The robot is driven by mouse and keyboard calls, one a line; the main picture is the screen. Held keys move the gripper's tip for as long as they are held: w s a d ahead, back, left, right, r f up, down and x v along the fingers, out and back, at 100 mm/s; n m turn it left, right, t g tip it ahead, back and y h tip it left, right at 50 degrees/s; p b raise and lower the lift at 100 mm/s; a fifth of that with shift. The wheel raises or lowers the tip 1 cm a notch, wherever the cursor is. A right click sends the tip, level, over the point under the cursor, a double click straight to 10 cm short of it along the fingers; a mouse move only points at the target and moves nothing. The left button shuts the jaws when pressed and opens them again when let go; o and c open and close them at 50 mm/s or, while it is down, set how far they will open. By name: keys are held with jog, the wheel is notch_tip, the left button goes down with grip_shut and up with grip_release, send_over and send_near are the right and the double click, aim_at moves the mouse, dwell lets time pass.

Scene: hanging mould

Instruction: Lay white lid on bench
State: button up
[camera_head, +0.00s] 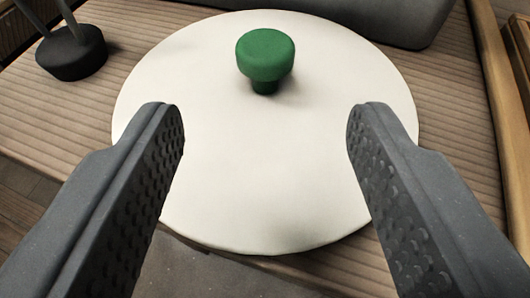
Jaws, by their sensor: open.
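The white lid (250,170) is a flat round disc lying on the wooden bench (75,120) in the middle of the view. A green knob (265,55) stands upright on it, towards its far side. My gripper (264,115) is open, with one dark textured finger at the left and one at the right over the lid. Nothing is between the fingers, and the knob is beyond the fingertips. The fingers hide parts of the lid's left and right edges. I cannot tell how high the fingertips are above the lid.
A dark round-based object (72,55) with thin rods stands on the bench at the upper left. A large grey body (370,18) lies behind the lid at the upper right. A wooden rail (500,90) runs along the right. Bare bench shows left of the lid.

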jog(key=shift+v, duration=0.95)
notch_tip(320, 180, up, 24)
jog(key=w+a+h, duration=0.2)
jog(key=a+h, duration=0.1)
jog(key=h, duration=0.1)
jog(key=s+a+r+y, duration=0.1)
jog(key=s+a+r, duration=0.3)
jog(key=r, duration=0.3)
jog(key=s+a+r+t+y, duration=0.1)
jog(key=s+a+r, duration=0.3)
jog(key=a+r, duration=0.3)
jog(key=s+a+r+y, duration=0.1)
jog(key=s+a+r, duration=0.3)
jog(key=r, duration=0.5)
jog(key=shift+s+a+m, duration=0.4)
jog(key=shift+a, duration=0.7)
